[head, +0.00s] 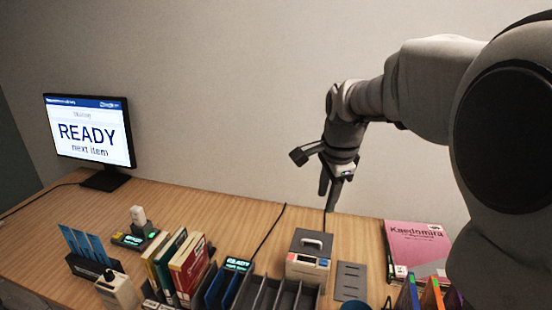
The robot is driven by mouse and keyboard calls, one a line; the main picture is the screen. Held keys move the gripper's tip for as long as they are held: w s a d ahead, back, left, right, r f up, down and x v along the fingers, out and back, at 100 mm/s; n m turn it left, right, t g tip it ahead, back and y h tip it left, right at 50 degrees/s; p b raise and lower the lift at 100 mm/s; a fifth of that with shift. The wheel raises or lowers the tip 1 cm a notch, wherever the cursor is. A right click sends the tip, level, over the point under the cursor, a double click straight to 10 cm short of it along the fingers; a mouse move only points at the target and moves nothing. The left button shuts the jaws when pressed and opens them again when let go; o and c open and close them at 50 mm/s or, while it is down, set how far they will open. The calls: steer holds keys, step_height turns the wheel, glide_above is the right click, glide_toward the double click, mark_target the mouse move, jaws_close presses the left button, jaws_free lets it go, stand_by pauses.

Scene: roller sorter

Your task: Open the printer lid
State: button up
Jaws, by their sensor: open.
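The printer (305,267) is a small pale box with a dark grey top, standing on the desk right of the middle in the head view. Its lid (300,240) lies flat and looks closed, with a pale handle (313,242) on it. My gripper (329,194) hangs above and behind the printer, a little to its right, fingers pointing down. Its fingers are apart and empty, and it is clear of the lid.
A monitor (93,132) reading "READY next item" stands at the back left. Books (188,268) and dark divider slots (277,296) are left of and in front of the printer. A grey slotted plate (351,281) and a pink book (418,245) lie to its right. A cable runs behind it.

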steer(key=w+f+m, duration=0.6)
steer(key=w, duration=0.2)
steer(key=g, duration=0.1)
glide_toward(311, 241)
steer(key=shift+h, duration=0.4)
steer(key=f, duration=0.2)
steer(key=w+f, duration=0.1)
steer(key=f, duration=0.4)
steer(key=shift+w+f, duration=0.15)
steer(key=shift+f, duration=0.05)
steer(key=shift+a, duration=0.1)
jaws_close()
stand_by(0.3)
